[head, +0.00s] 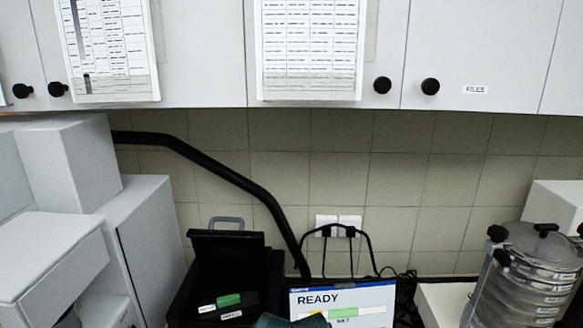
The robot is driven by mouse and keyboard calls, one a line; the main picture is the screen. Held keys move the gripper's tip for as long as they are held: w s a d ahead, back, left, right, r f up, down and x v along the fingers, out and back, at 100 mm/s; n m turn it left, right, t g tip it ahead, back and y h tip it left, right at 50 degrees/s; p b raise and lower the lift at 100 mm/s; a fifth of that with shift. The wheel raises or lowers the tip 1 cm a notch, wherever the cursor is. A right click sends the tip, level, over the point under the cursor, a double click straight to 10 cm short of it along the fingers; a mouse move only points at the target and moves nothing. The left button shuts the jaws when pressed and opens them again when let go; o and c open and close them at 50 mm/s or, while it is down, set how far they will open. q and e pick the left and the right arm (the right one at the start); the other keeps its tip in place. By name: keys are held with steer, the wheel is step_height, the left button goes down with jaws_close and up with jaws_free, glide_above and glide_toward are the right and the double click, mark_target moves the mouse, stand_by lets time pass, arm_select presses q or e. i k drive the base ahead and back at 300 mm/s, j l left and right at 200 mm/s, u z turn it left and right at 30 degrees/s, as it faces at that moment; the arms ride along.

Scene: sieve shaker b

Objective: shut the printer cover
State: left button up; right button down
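A black printer-like device (265,297) stands low at the centre left of the head view, below the wall cabinets. A dark panel (226,250), which looks like its cover, stands raised at its back, with a grey handle (226,220) above it. Green and white labels (228,300) show in the dark inside below the panel. The device's front is cut off by the bottom edge. Neither gripper is recognisable in view.
A screen reading READY (345,298) stands right of the printer, with a grey-green rounded thing (291,321) partly in front. A sieve stack (530,275) stands at far right. Pale cabinets (150,235) flank the left. A black hose (235,177) and cables run along the tiled wall.

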mark_target(242, 250)
steer(key=k+j, duration=0.65)
steer(key=k, duration=0.2)
steer(key=j, duration=0.35)
steer(key=k+z, duration=0.05)
